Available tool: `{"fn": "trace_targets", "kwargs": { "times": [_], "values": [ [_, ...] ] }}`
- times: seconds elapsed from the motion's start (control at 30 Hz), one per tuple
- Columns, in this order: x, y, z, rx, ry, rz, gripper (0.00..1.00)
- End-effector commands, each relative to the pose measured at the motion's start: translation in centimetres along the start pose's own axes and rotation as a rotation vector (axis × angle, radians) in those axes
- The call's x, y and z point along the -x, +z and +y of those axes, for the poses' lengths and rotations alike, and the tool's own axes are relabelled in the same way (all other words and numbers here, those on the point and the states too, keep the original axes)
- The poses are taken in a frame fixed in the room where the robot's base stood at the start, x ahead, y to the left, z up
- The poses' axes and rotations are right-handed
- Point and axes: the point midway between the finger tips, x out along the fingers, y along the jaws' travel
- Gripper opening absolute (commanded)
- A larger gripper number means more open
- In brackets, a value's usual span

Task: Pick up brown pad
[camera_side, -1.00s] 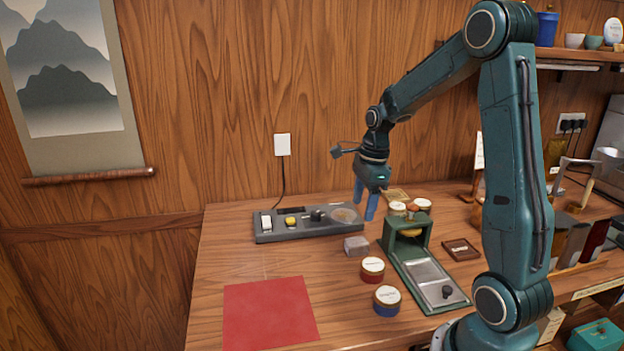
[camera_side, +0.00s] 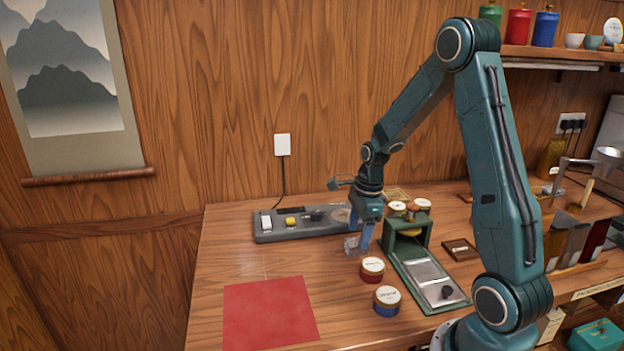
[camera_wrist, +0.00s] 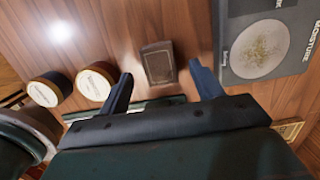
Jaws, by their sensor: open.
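The small block-like brown pad (camera_wrist: 158,63) lies on the table between my fingers in the wrist view, with gaps on both sides. In the side view the pad (camera_side: 352,245) looks greyish and is partly hidden by the fingers. My gripper (camera_side: 359,245) points down with its blue fingers low around the pad. In the wrist view my gripper (camera_wrist: 160,72) is open and holds nothing.
A grey device (camera_side: 308,222) with a round plate is behind the pad. A red-banded tin (camera_side: 372,270) and a blue-banded tin (camera_side: 387,300) stand in front. A green press (camera_side: 420,265) is to the right. A flat dark brown square (camera_side: 461,249) lies beyond it. A red mat (camera_side: 268,312) lies front left.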

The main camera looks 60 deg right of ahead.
Motion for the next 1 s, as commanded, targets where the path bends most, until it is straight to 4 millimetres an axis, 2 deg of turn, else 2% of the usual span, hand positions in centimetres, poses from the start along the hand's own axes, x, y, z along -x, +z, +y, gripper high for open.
{"fn": "trace_targets", "kwargs": {
  "times": [0.1,0.27,0.77,0.8,1.0],
  "values": [
    [-1.4,0.0,0.1,0.001,0.004,0.001,0.65],
    [-2.4,0.0,0.1,0.001,0.001,0.000,0.65],
    [-2.5,0.0,0.0,0.000,0.000,0.000,0.65],
    [-2.5,0.0,0.0,0.000,0.000,0.000,0.64],
    [-2.5,0.0,0.0,0.000,0.000,0.000,0.24]
  ]
}}
